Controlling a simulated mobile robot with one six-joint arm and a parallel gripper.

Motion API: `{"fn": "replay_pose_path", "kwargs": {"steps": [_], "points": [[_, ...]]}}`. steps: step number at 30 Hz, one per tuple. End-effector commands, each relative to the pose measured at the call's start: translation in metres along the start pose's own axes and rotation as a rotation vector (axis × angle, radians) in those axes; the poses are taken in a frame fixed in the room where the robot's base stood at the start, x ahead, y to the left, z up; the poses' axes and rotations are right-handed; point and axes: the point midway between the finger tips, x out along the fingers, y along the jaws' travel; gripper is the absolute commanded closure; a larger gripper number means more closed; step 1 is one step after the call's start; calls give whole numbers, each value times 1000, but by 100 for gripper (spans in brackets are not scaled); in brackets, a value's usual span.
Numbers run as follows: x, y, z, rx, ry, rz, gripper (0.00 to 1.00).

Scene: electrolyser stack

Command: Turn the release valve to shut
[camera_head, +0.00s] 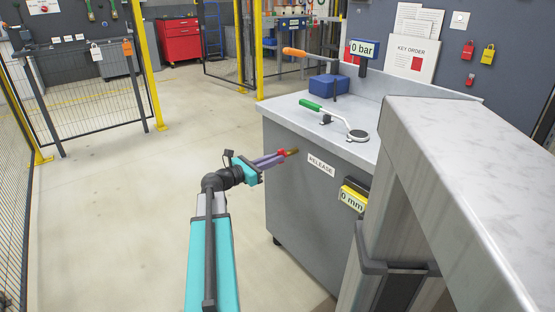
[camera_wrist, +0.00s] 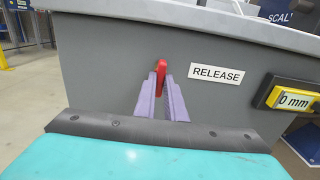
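The release valve shows as a red lever handle (camera_wrist: 161,70) on the grey cabinet side, left of the RELEASE label (camera_wrist: 217,74). In the head view its red part (camera_head: 282,153) and a brass-coloured end (camera_head: 292,151) show at my fingertips. My gripper (camera_wrist: 161,82) has its two purple fingers on either side of the red handle, which fills the narrow gap between them. The handle stands roughly upright in the wrist view. The fingers hide its lower part and the valve body. My gripper (camera_head: 280,155) reaches the cabinet side from the left in the head view.
The grey cabinet (camera_head: 310,215) carries a yellow 0 mm display (camera_head: 353,198). On its top are a green-handled lever (camera_head: 320,109), a blue block (camera_head: 329,87) and a 0 bar display (camera_head: 363,48). A grey-topped unit (camera_head: 455,150) stands close at right. Floor at left is clear.

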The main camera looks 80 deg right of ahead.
Motion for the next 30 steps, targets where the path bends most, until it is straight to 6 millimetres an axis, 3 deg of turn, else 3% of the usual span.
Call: {"fn": "replay_pose_path", "kwargs": {"steps": [8, 30], "points": [[0, 0, -1, 23, 0, -1, 100], [0, -1, -2, 315, 0, -2, 100]]}}
